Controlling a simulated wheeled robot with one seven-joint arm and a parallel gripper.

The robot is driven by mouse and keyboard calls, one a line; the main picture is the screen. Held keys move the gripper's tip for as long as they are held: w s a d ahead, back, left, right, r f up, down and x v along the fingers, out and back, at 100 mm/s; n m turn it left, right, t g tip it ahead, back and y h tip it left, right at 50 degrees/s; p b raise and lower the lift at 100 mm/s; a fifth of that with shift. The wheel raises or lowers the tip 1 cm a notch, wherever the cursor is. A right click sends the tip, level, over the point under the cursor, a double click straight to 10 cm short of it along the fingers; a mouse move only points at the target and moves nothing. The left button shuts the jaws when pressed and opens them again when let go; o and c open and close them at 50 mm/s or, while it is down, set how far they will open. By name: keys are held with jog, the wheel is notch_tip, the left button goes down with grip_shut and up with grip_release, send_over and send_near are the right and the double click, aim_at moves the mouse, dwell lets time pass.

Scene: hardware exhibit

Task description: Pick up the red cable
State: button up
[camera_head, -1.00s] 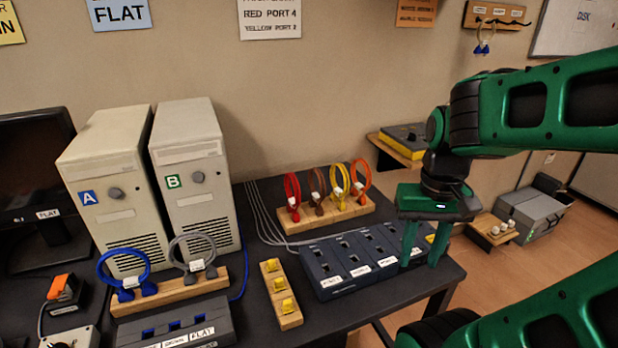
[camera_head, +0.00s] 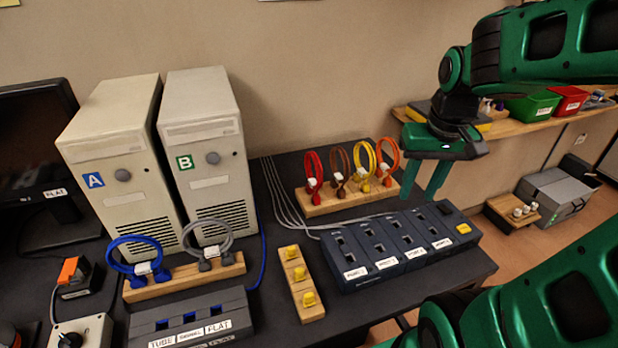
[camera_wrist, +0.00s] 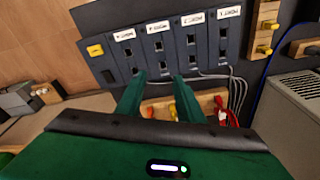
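The red cable (camera_head: 312,168) is a looped cable standing at the left end of a wooden rack (camera_head: 335,200) at the back of the dark table. Brown, yellow and orange looped cables stand to its right on the same rack. In the wrist view the red cable (camera_wrist: 229,113) shows right of the fingers, partly cut off by my gripper body. My gripper (camera_head: 425,192) is open and empty, fingers pointing down, to the right of the rack and above the back right of the port box. The gripper (camera_wrist: 160,78) also shows in the wrist view, its fingers apart with nothing between them.
A dark port box (camera_head: 390,250) with labelled ports and a yellow button lies in front of the rack. A wooden strip with yellow plugs (camera_head: 300,285), two computer towers (camera_head: 205,150) and a rack with blue and grey cables (camera_head: 185,280) are to the left.

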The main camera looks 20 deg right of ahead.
jog(key=w+a+r+n+t, duration=0.2)
jog(key=w+a, duration=0.4)
jog(key=w, duration=0.4)
jog(key=n+y, duration=0.2)
jog(key=y, duration=0.1)
send_over(313, 183)
jog(key=d, duration=0.1)
jog(key=f, duration=0.3)
jog(key=shift+s+f+t, duration=0.3)
jog(key=shift+s+t, duration=0.05)
jog(key=shift+t, duration=0.05)
jog(key=shift+h, duration=0.3)
jog(key=shift+x, duration=2.95)
jog(key=shift+a+r, duration=0.1)
jog(key=shift+a, duration=0.05)
grip_shut()
